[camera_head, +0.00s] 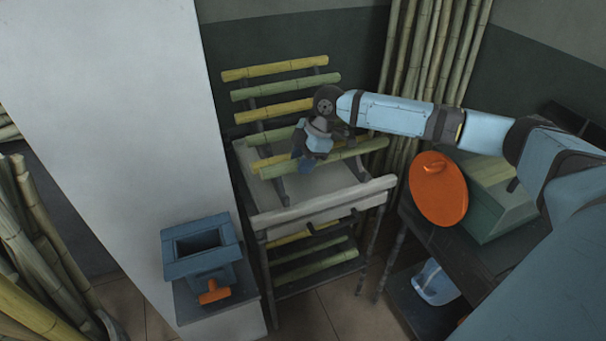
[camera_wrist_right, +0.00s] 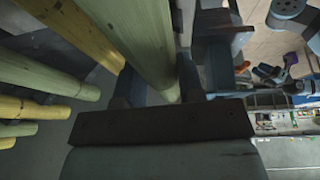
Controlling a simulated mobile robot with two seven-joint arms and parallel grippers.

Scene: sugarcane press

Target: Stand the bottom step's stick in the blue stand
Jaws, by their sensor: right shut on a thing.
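A stepped rack holds yellow and green sticks, among them a yellow top stick (camera_head: 275,67) and a green one (camera_head: 285,87) below it. My right gripper (camera_head: 308,157) is shut on the lowest stick (camera_head: 355,155) of the slanted steps, a green one lying across the picture. In the wrist view this green stick (camera_wrist_right: 138,45) runs between the fingers. I cannot tell whether it still touches its supports. The blue stand (camera_head: 208,245), a box-like holder with an open top and an orange knob, is at lower left, apart from the gripper. My left gripper is not in view.
A pale bar (camera_head: 320,205) runs along the rack's front, with more sticks (camera_head: 315,265) on the shelf below. A white wall (camera_head: 120,130) stands behind the blue stand. At right are an orange disc (camera_head: 438,190) and a green box (camera_head: 495,205) on a dark table. Tall canes (camera_head: 425,50) lean behind.

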